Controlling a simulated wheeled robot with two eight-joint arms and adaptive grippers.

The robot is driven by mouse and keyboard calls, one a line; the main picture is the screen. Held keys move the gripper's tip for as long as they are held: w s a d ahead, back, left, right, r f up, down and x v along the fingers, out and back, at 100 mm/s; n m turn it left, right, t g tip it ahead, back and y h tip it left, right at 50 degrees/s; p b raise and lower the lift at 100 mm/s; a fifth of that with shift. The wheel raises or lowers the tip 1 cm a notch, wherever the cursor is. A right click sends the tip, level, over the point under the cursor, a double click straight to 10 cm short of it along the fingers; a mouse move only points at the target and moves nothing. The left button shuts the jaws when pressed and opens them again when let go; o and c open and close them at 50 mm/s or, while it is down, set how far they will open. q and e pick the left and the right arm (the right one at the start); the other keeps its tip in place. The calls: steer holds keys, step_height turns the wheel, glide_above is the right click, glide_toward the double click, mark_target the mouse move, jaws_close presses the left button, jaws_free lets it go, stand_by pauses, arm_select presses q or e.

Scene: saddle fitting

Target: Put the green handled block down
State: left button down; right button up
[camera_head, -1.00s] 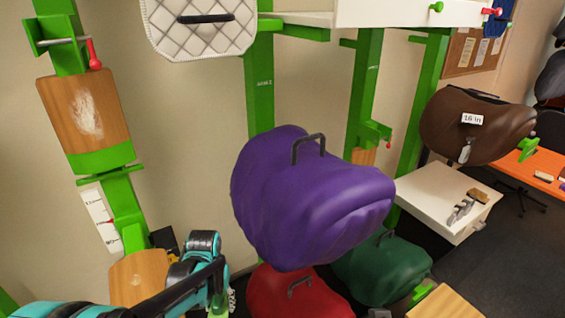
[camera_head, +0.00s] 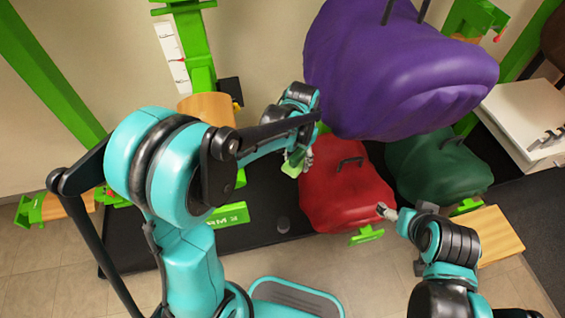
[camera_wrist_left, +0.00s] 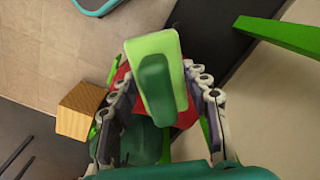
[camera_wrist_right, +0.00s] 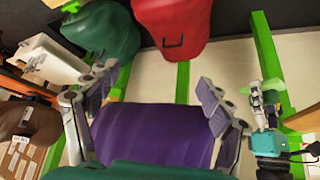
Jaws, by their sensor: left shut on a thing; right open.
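The green handled block (camera_wrist_left: 165,45) is a light green block with a darker green handle (camera_wrist_left: 155,90), clear in the left wrist view. My left gripper (camera_wrist_left: 158,76) is shut on it, with a finger at each side. In the head view the block (camera_head: 293,166) hangs from my left gripper (camera_head: 300,158) just left of the red saddle. It also shows small at the right of the right wrist view (camera_wrist_right: 268,86). My right gripper (camera_head: 377,224) is open near the red saddle's lower right edge. In its wrist view nothing sits between its fingers (camera_wrist_right: 157,86).
A purple saddle (camera_head: 400,70) hangs high. A red saddle (camera_head: 345,195) and a dark green saddle (camera_head: 440,165) sit lower, with a wooden block (camera_head: 485,235) close by. A white cabinet (camera_head: 525,110) stands right. Bare floor (camera_head: 380,275) shows in front.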

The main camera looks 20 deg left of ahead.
steer(key=shift+o, duration=0.4)
arm_select(q)
steer(key=w+d+r+m, duration=0.2)
steer(key=d+r+m, duration=0.2)
steer(key=d+r, duration=0.2)
steer(key=shift+w+d, duration=0.2)
steer(key=shift+d, duration=0.1)
arm_select(e)
steer(key=w+a+f+n+y, duration=0.1)
steer(key=w+a+n+y, duration=0.4)
steer(key=w+a, duration=0.3)
steer(key=w+a+n+t+y, duration=0.1)
steer(key=w+a+n+y, duration=0.4)
steer(key=a, duration=1)
steer(key=w, duration=0.3)
steer(key=shift+a+f+y, duration=0.15)
steer(key=shift+f+y, duration=0.15)
steer(key=shift+f, duration=0.1)
